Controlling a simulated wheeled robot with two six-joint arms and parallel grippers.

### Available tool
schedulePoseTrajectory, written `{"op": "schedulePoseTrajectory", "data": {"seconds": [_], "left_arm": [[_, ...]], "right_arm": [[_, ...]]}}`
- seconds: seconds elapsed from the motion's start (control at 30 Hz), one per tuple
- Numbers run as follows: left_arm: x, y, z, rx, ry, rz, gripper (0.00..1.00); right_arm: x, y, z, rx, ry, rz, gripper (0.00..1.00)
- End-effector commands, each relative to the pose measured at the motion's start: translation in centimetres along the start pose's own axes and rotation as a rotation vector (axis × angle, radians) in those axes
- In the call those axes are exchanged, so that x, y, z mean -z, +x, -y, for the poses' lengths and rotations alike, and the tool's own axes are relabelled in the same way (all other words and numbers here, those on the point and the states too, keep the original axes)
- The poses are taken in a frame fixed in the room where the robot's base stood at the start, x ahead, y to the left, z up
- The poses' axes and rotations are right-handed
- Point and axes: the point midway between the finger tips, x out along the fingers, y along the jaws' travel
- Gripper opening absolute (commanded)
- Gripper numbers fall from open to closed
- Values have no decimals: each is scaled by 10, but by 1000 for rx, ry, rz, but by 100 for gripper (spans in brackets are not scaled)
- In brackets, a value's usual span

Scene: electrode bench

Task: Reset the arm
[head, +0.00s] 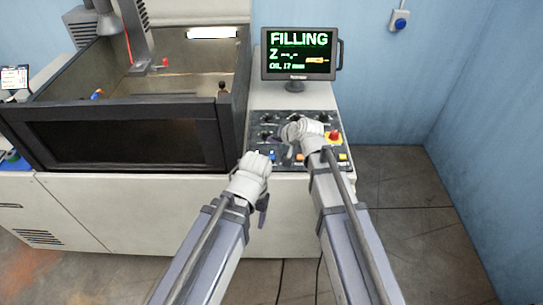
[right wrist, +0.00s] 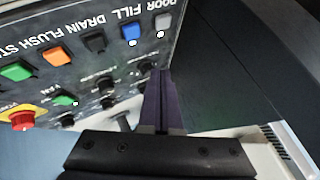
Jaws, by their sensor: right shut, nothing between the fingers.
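My right gripper (head: 282,152) is over the control panel (head: 264,122) in the head view, with its wrist covering part of it. In the right wrist view its dark fingers (right wrist: 160,103) are together with nothing between them, and they appear close to the panel near the grey button (right wrist: 163,22). I cannot tell whether they touch it. My left gripper (head: 263,208) hangs in front of the machine's front edge, left of the right arm. Only a dark finger shows below its white wrist, so its opening is unclear.
The panel has a blue button (right wrist: 131,33), orange button (right wrist: 58,55), green buttons and a red stop knob (head: 334,136). A monitor (head: 298,54) reads "FILLING", "Z --.-", "OIL 17 mm". A dark-fronted tank (head: 120,142) stands left. The floor at right (head: 405,190) is clear.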

Motion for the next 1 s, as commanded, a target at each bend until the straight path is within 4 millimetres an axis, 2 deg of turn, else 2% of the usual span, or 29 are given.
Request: {"op": "schedulePoseTrajectory", "data": {"seconds": [0.27, 0.33, 0.37, 0.47, 0.5, 0.6, 0.7, 0.83, 1.0], "left_arm": [[0, 0, 0, 0, 0, 0, 66], [0, 0, 0, 0, 0, 0, 66], [0, 0, 0, 0, 0, 0, 66], [0, 0, 0, 0, 0, 0, 66], [0, 0, 0, 0, 0, 0, 66], [0, 0, 0, 0, 0, 0, 66], [0, 0, 0, 0, 0, 0, 66], [0, 0, 0, 0, 0, 0, 66], [0, 0, 0, 0, 0, 0, 66]], "right_arm": [[-1, 0, 0, -1, -2, 2, 0], [-11, -2, 0, -13, -20, 25, 0], [-20, -4, -1, -24, -36, 47, 0], [-67, -16, -7, -93, -131, 167, 0], [-90, -23, -12, -132, -178, 231, 0], [-142, -48, -30, -241, -292, 390, 0], [-182, -77, -49, -346, -383, 529, 0], [-212, -109, -68, -455, -457, 657, 0], [-226, -127, -78, -518, -491, 727, 0]]}}
